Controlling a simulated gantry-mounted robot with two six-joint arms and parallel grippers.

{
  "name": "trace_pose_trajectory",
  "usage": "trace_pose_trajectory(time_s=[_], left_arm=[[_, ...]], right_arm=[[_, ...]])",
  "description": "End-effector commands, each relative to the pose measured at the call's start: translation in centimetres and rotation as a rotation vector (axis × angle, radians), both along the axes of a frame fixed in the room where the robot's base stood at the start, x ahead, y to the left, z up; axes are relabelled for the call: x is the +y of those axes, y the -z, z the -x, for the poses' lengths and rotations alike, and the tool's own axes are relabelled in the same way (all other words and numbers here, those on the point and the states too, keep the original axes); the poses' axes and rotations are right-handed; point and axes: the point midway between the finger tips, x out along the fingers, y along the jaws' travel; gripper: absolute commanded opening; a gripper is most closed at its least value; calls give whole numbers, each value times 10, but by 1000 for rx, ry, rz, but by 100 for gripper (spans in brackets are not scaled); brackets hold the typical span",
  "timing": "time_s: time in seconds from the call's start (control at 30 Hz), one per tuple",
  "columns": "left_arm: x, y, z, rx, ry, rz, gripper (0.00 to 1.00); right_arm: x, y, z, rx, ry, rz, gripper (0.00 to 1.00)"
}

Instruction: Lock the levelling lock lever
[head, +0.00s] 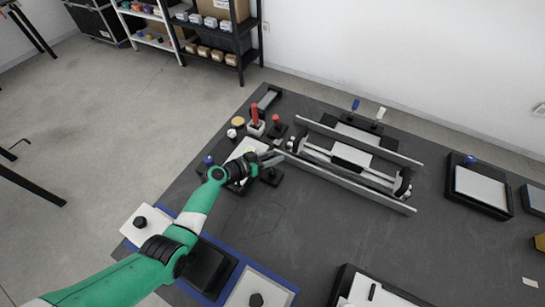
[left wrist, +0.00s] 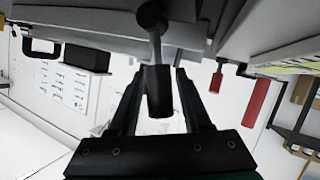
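A lever with a dark cylindrical grip (left wrist: 159,92) and a grey shaft shows in the left wrist view. It is most likely the levelling lock lever. My left gripper (left wrist: 158,78) has its two fingers apart, one on each side of this grip, with narrow gaps visible. In the head view my left gripper (head: 272,158) is at the left end of the long metal rail assembly (head: 350,165). There the lever is too small or hidden to make out. My right gripper is in neither view.
A red upright handle (head: 254,115) and a smaller red-topped knob (head: 276,119) stand just behind the gripper. Blue and white levers (head: 355,104) stand behind the rails. A black-framed tray (head: 480,187) lies right. The dark tabletop (head: 270,225) in front of the rails is clear.

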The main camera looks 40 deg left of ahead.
Motion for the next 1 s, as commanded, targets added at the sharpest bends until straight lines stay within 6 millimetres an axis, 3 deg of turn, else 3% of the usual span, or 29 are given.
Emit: trace_pose_trajectory(time_s=[0.03, 0.23, 0.27, 1.0], left_arm=[[0, 0, 0, 0, 0, 0, 37], [0, 0, 0, 0, 0, 0, 1], [0, 0, 0, 0, 0, 0, 0], [0, 0, 0, 0, 0, 0, 0]], right_arm=[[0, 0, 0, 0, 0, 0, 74], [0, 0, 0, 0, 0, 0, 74], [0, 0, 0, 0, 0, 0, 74], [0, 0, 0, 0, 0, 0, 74]])
